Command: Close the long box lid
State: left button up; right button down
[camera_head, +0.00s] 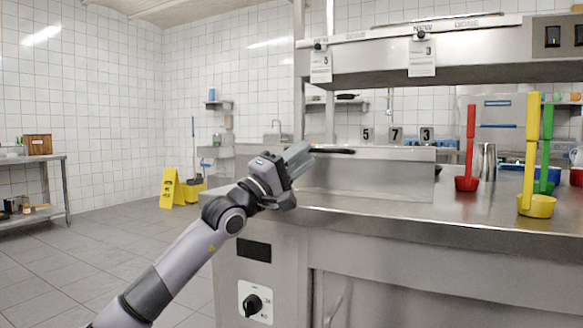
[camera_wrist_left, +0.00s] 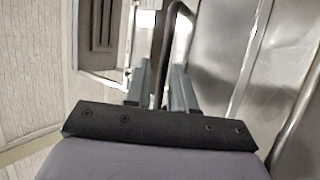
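A long stainless-steel box (camera_head: 375,178) stands on the left part of the counter, its plain side facing me. A dark bar-like handle (camera_head: 335,151) shows at its upper left edge. I cannot clearly tell the lid from the body or how far it is open. My left gripper (camera_head: 298,158) is at the box's left end, beside the handle. In the left wrist view the gripper (camera_wrist_left: 160,92) has its two fingers apart, with the black curved handle (camera_wrist_left: 178,12) running between them. I cannot tell whether they touch it. My right gripper is out of view.
The steel counter (camera_head: 400,215) carries a red ladle (camera_head: 468,150), a yellow ladle (camera_head: 530,160) and a green ladle (camera_head: 546,145) on the right. A steel shelf (camera_head: 450,60) with hanging tags overhangs the counter. The tiled floor at left is open.

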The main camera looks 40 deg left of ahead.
pick_arm(q)
jog(key=shift+v, duration=0.9)
jog(key=shift+s+f+b, duration=0.1)
jog(key=shift+s+b, duration=0.2)
jog(key=shift+s, duration=0.15)
